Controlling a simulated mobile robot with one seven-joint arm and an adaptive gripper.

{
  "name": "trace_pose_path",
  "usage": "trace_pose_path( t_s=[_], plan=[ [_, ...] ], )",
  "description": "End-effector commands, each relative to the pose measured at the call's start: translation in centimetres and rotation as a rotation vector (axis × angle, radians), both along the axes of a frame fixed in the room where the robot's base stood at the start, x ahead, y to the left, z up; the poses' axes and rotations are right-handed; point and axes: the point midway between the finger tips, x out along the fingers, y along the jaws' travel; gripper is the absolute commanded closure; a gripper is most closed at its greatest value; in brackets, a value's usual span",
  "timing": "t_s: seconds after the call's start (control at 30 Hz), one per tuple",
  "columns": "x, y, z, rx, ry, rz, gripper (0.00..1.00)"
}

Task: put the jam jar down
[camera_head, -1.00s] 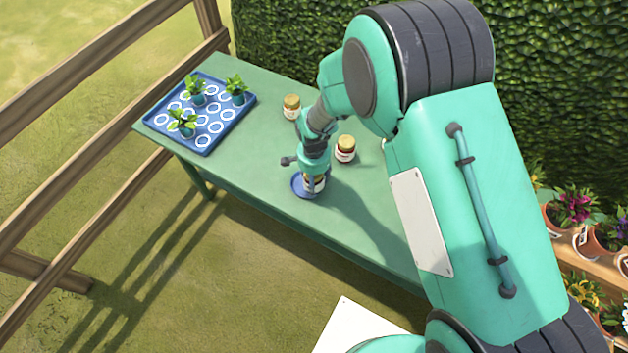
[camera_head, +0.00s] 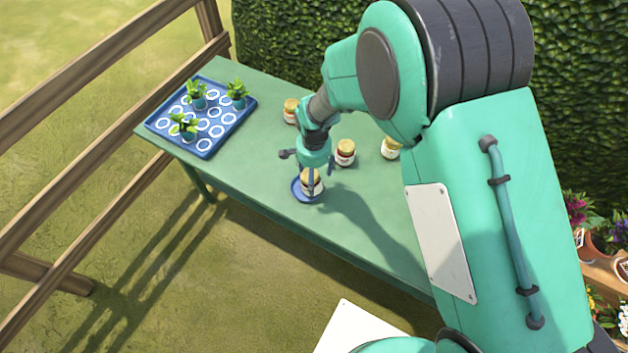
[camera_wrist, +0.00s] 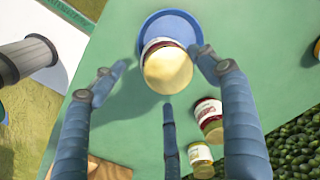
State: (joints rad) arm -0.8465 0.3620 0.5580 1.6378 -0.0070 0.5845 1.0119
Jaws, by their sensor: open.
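A jam jar (camera_head: 311,184) with a pale gold lid stands on a round blue saucer (camera_head: 298,192) near the front edge of the green table. In the wrist view the jar (camera_wrist: 168,68) shows its lid and part of its label, and the blue saucer (camera_wrist: 172,20) shows around its far side. My gripper (camera_head: 312,166) is just above the jar. Its fingers (camera_wrist: 160,75) are spread apart, with gaps on both sides of the jar, and hold nothing.
Other jars stand behind: one red (camera_head: 345,152), one yellow-lidded (camera_head: 390,148), one at the left (camera_head: 291,111). A blue tray (camera_head: 160,122) with potted plants sits at the table's left end. The green table (camera_head: 255,165) is clear between tray and saucer.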

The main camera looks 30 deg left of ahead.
Motion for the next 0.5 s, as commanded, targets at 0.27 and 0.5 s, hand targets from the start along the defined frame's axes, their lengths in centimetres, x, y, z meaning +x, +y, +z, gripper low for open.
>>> trace_pose_path(
  t_s=[0.27,0.5],
  plan=[
    [0.0,0.1,4.8,0.001,-0.001,0.000,0.26],
    [0.0,0.0,6.6,0.001,0.000,0.000,0.26]
  ],
)
